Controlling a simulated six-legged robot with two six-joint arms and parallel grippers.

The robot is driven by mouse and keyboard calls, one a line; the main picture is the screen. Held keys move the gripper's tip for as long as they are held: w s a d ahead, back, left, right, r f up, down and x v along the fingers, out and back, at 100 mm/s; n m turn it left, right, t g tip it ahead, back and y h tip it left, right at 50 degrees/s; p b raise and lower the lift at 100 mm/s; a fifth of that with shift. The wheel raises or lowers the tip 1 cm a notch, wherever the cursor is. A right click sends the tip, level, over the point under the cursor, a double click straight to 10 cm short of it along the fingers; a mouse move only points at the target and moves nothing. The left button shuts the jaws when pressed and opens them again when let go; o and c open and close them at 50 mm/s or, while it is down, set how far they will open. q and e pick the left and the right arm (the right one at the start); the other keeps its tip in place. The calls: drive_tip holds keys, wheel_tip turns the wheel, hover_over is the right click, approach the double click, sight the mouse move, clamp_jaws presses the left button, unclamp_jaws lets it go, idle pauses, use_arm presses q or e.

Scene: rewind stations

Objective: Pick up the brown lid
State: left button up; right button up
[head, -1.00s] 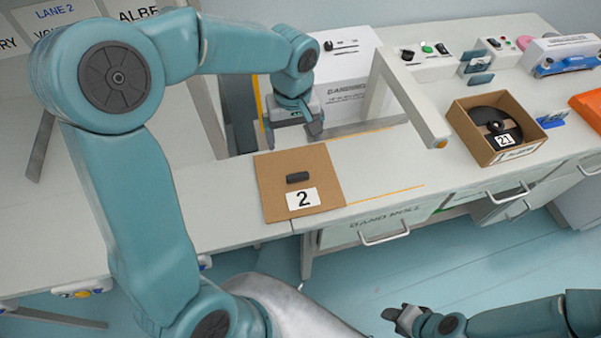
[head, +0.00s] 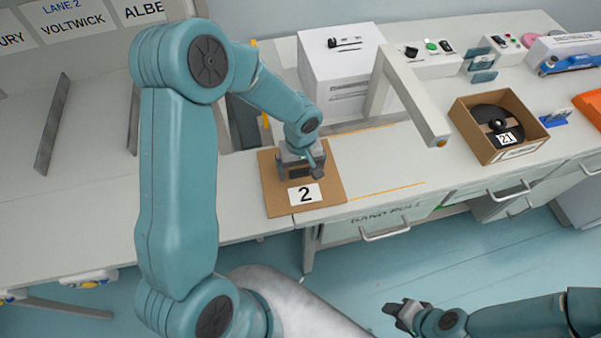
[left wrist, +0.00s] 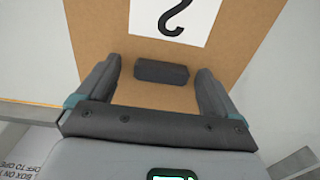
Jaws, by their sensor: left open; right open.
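The brown lid (head: 334,187) lies flat on the bench, with a white label reading 2 and a dark block-shaped handle. In the left wrist view the lid (left wrist: 100,30) fills the middle, and its dark handle (left wrist: 161,72) lies between and slightly beyond my open fingers. My left gripper (head: 302,172) is over the lid, pointing down, and partly hides the handle in the head view. In the left wrist view the left gripper (left wrist: 163,85) is open and empty. My right gripper (head: 398,312) is open and empty, low at the right, away from the bench.
An open cardboard box (head: 485,147) holding a black reel labelled 21 stands right of the lid. A light post and arm (head: 412,105) rises between them. A white box (head: 340,75) stands behind. The bench front right of the lid is clear.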

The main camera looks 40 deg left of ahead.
use_arm(q)
drive_tip(key=shift+s+r, duration=0.1)
drive_tip(key=shift+s, duration=0.05)
drive_tip(key=shift+c, duration=0.6)
drive_tip(key=c, duration=1)
